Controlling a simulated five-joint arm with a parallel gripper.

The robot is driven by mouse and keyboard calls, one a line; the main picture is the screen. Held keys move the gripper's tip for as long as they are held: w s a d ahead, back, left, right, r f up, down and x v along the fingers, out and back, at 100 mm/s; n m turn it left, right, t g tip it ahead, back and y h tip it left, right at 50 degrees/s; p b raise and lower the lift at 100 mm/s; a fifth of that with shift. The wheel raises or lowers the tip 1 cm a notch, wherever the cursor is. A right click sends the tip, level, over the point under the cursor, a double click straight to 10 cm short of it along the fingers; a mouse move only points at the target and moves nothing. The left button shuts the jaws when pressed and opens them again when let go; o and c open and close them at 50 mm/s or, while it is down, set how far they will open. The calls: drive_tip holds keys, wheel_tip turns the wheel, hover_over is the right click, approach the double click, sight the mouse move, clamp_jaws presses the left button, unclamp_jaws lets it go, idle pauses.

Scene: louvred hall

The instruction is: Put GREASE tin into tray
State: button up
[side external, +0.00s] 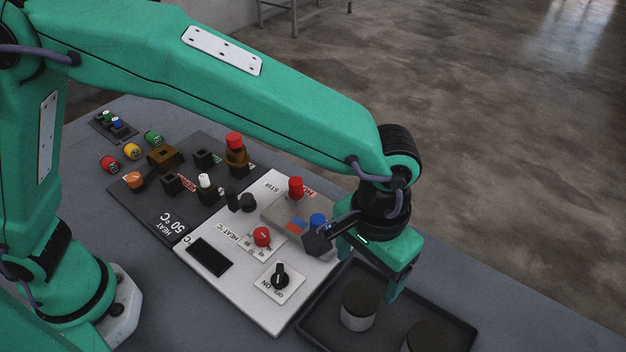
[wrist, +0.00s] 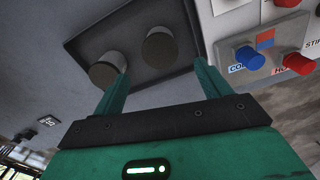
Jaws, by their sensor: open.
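A dark shallow tray (side external: 318,318) lies at the front right of the table and shows in the wrist view (wrist: 85,42). Two round tins with dark lids and pale sides, a first tin (side external: 358,308) and a second tin (side external: 425,340), appear to stand in it. The bottom frame edge cuts off the second. In the wrist view are a left tin (wrist: 106,70) and a right tin (wrist: 160,50). No label shows, so I cannot tell which is GREASE. My gripper (side external: 370,272) is open and empty above the tray's back; its fingers also show in the wrist view (wrist: 161,68).
A white control panel (side external: 210,240) with red, blue and black knobs lies just left of the tray.

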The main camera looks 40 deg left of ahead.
drive_tip(key=w+a+r+t, duration=0.1)
drive_tip(key=a+r, duration=0.2)
drive_tip(key=a, duration=0.3)
drive_tip(key=w+a+r+n+h, duration=0.1)
drive_tip(key=a+r, duration=0.3)
drive_tip(key=a, duration=0.3)
drive_tip(key=w+a+r+t, duration=0.1)
drive_tip(key=a+r, duration=0.2)
drive_tip(key=a, duration=0.3)
drive_tip(key=s+a+t, duration=0.1)
drive_tip(key=s+a, duration=0.4)
drive_tip(key=a, duration=0.4)
drive_tip(key=s+a+r+n+t+y, duration=0.1)
drive_tip(key=s+a+t, duration=0.1)
drive_tip(key=s+a, duration=0.3)
drive_tip(key=shift+s+a+t, duration=0.3)
drive_tip(key=shift+a, duration=1.7)
